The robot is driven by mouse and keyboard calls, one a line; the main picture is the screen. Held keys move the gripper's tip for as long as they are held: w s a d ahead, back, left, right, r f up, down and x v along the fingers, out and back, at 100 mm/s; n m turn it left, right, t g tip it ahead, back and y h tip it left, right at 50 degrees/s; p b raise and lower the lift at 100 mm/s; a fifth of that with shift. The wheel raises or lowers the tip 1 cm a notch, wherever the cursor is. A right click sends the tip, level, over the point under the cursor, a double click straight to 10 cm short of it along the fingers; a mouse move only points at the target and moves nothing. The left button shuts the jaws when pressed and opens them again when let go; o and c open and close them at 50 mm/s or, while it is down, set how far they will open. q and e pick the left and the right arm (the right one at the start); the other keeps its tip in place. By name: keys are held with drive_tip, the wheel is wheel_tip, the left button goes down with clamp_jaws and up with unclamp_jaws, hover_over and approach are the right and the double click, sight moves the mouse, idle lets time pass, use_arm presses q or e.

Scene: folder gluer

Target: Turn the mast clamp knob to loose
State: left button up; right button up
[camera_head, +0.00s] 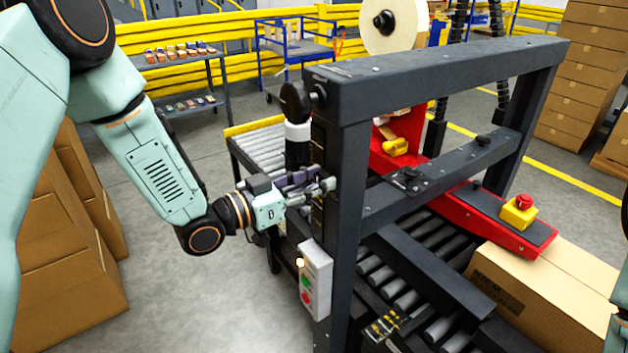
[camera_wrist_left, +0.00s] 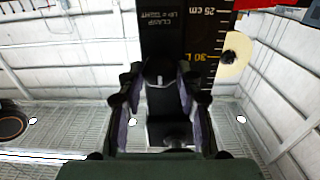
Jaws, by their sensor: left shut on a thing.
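The mast clamp knob (camera_wrist_left: 160,101) is a dark piece between the fingers of my left gripper (camera_wrist_left: 158,84) in the wrist view. A plate (camera_wrist_left: 176,28) behind it reads "CLAMP UP = TIGHT". My left gripper (camera_head: 322,186) also shows in the head view, at the side of the dark mast (camera_head: 342,225), with its fingers closed on the knob. There the fingers hide most of the knob, so its exact angle is hard to tell. My right gripper is not in view; only a bit of the right arm shows at the right edge.
A grey button box (camera_head: 315,280) hangs on the mast just below the gripper. A black round handle (camera_head: 296,101) sits above it. A red emergency stop (camera_head: 521,207) stands on the red arm at right. A carton (camera_head: 545,290) lies on the rollers. A centimetre scale (camera_wrist_left: 205,45) runs along the mast.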

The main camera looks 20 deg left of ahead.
use_arm(q)
drive_tip(key=n, duration=0.4)
drive_tip(key=shift+n+p, duration=0.3)
drive_tip(key=n, duration=0.4)
drive_tip(key=shift+f+n+p, duration=0.15)
drive_tip(key=shift+n+p, duration=0.15)
drive_tip(key=n, duration=0.4)
drive_tip(key=shift+w+a+n, duration=0.1)
drive_tip(key=shift+n, duration=0.2)
drive_tip(key=shift+f+n+p, duration=0.15)
drive_tip(key=shift+n+p, duration=0.25)
drive_tip(key=shift+n, duration=1.7)
drive_tip(key=o, duration=1.1)
